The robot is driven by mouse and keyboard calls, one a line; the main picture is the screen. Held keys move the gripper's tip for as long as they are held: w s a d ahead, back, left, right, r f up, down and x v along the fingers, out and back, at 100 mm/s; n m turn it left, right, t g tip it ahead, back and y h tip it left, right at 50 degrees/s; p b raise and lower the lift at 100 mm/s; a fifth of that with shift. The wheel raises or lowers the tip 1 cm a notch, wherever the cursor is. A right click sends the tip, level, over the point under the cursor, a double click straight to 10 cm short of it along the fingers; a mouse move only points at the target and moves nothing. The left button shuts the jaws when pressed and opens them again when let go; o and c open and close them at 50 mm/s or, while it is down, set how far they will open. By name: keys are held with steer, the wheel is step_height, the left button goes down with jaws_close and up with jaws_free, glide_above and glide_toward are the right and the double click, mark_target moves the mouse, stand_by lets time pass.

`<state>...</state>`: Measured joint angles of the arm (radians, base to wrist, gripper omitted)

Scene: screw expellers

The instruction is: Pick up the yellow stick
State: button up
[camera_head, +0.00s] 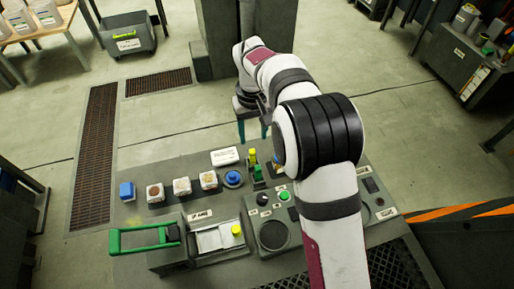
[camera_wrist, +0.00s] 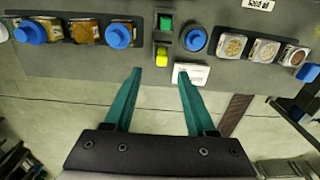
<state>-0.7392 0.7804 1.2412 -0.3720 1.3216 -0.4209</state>
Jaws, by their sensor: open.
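A short yellow stick (camera_head: 252,157) stands by a green block (camera_head: 257,173) near the console's far edge in the head view. In the wrist view the yellow stick (camera_wrist: 162,57) lies just beyond the gap between my fingertips, with the green block (camera_wrist: 165,23) above it in the picture. My gripper (camera_head: 253,136) has teal fingers. In the wrist view my gripper (camera_wrist: 160,74) is open and empty, its fingertips on either side of the line to the stick. I cannot tell the exact height gap.
The grey console (camera_head: 130,207) also bears a blue knob (camera_head: 233,179), a white label plate (camera_head: 225,156) close to the stick, several small sample blocks (camera_head: 182,186) and a green handle (camera_head: 145,238). My arm covers the console's right part. Open floor lies behind.

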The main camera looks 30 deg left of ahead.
mark_target(252, 151)
step_height(252, 151, down, 9)
steer(key=shift+s+a+r, duration=0.1)
steer(key=shift+a, duration=0.05)
jaws_close()
